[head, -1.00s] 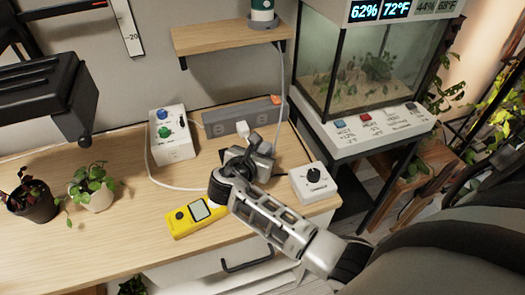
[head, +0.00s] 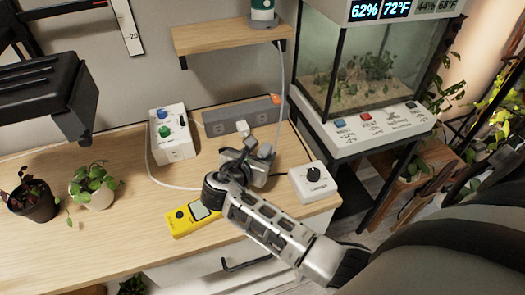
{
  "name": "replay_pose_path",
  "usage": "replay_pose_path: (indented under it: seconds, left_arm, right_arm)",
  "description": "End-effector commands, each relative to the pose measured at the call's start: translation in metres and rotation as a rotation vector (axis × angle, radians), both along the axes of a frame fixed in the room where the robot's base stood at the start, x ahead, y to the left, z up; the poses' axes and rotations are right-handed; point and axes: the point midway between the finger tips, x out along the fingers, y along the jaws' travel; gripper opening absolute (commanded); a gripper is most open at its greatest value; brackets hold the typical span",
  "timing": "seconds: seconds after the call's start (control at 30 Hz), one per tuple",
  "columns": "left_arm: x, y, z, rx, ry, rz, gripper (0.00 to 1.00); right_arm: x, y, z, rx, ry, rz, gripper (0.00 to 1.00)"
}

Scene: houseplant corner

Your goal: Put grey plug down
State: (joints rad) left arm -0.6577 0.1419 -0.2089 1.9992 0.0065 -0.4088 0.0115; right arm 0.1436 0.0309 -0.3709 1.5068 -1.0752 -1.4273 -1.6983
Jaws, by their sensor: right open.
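My right gripper (head: 243,160) reaches in from the lower right over the table and is open. Its dark fingers are beside a small grey piece that looks like the grey plug (head: 264,151), at the top of a grey block (head: 258,173). I cannot tell whether a finger touches the plug, as the gripper partly hides this spot. A grey power strip (head: 240,118) with an orange switch lies behind, with a white plug (head: 242,128) at its front.
A white box with green and blue knobs (head: 171,149) stands left, a white dial box (head: 313,182) right. A yellow meter (head: 183,219) lies in front. Two potted plants (head: 93,186) stand at left. A white cable crosses the table. A glass tank (head: 365,65) stands right.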

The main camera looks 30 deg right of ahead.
Motion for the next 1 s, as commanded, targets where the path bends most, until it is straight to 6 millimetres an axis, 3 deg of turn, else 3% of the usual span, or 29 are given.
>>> replay_pose_path:
  seconds: [0.1, 0.3, 1.0]
  left_arm:
    - [0.0, 0.0, 0.0, 0.002, 0.001, 0.0, 0.36]
    - [-0.001, 0.001, -0.001, 0.003, 0.005, 0.0, 0.36]
    - [0.005, 0.001, 0.004, 0.002, -0.012, 0.002, 0.36]
  right_arm:
    - [-0.011, 0.019, 0.009, 0.003, -0.001, 0.002, 0.47]
    - [-0.022, 0.037, 0.019, 0.001, -0.002, -0.001, 0.47]
    - [-0.025, 0.04, 0.02, 0.0, 0.0, -0.001, 0.47]
